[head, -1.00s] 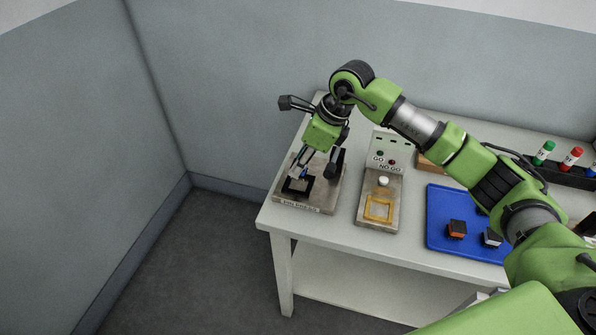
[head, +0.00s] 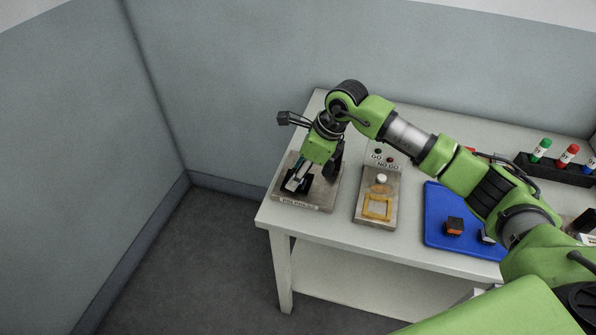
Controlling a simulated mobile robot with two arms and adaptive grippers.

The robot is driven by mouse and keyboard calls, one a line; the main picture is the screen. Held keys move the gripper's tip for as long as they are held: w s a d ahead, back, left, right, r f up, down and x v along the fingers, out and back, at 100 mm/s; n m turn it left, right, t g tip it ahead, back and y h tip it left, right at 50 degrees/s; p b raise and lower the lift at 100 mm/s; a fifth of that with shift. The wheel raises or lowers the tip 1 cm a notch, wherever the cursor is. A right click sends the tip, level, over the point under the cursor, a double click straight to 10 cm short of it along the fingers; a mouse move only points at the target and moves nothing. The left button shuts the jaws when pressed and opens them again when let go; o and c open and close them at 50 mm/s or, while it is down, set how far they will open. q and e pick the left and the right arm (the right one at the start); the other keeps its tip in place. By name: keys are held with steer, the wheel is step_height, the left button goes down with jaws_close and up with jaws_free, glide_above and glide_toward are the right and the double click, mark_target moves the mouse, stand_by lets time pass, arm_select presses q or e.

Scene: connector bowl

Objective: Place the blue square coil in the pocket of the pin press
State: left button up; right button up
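The pin press (head: 318,203) is a grey-brown plate with a label on its front edge, at the left end of the table. Its dark pocket area is mostly hidden by my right gripper (head: 299,184), whose arm comes in from the right. The gripper points down, with its fingertips at the pocket. A small bit of the blue square coil (head: 309,183) shows at the fingertips, and the gripper appears shut on it. Whether the coil touches the pocket floor is hidden. My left gripper is not in view.
A GO/NO GO gauge (head: 391,211) with a yellow frame stands right of the press. A blue tray (head: 436,217) holds small blocks, including an orange and black one (head: 454,227). A black rack (head: 545,172) with colored-capped bottles is at the back right.

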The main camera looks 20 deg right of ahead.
steer(key=shift+r, duration=0.2)
steer(key=shift+d+r, duration=0.15)
steer(key=shift+r, duration=0.15)
steer(key=b+v, duration=0.2)
steer(key=v, duration=0.9)
steer(key=shift+r+b, duration=0.15)
steer(key=shift+b, duration=0.2)
steer(key=shift+s, duration=0.15)
